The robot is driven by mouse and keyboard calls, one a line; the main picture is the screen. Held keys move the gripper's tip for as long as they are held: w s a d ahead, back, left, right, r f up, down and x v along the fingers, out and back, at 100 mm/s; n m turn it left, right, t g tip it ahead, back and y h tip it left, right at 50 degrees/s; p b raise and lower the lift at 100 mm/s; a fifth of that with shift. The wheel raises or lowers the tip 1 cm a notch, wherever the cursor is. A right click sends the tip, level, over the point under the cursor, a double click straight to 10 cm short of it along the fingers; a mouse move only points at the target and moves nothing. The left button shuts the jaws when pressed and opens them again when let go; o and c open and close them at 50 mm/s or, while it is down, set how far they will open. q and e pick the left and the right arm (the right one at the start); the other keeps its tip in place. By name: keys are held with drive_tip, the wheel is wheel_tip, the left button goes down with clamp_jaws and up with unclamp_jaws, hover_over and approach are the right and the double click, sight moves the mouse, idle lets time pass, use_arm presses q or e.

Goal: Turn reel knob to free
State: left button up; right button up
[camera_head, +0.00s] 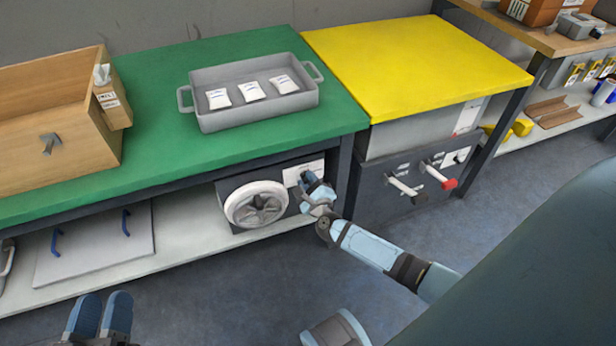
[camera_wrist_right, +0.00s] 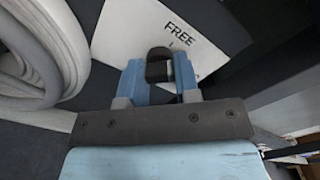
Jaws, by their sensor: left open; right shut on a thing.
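The hose reel (camera_head: 257,205), a pale ring-shaped coil with a grey hub, is on the front of a dark box on the shelf under the green table. My right gripper (camera_head: 312,192) is at the box's right side. In the right wrist view, my right gripper (camera_wrist_right: 160,75) is shut on a dark knob (camera_wrist_right: 159,54), which stands upright between its blue fingers. A white label (camera_wrist_right: 150,22) reading "FREE" is behind the knob; the rest of its text is hidden. My left gripper (camera_head: 100,316) is open and empty at the lower left, away from the reel.
A grey tray (camera_head: 205,121) with several white packets and a wooden box (camera_head: 30,165) stand on the green table (camera_head: 160,65). Right of the reel is a dark cabinet (camera_head: 375,205) with protruding handles, one red-tipped. The floor in front is open.

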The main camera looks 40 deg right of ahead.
drive_tip(key=n+p, duration=0.3)
drive_tip(key=n, duration=0.2)
drive_tip(key=shift+r+n, duration=0.1)
drive_tip(key=shift+n, duration=0.5)
use_arm(q)
drive_tip(key=shift+a+r+n+t+y+p, duration=0.15)
drive_tip(key=shift+a+r+y+p, duration=0.2)
drive_tip(key=shift+r, duration=0.15)
drive_tip(key=shift+a+r+n+t+y+p, duration=0.15)
drive_tip(key=shift+a+r+y+p, duration=0.2)
drive_tip(key=shift+r, duration=0.15)
use_arm(e)
drive_tip(key=shift+n, duration=1.4)
use_arm(q)
drive_tip(key=shift+f, duration=0.1)
use_arm(e)
drive_tip(key=o, duration=0.9)
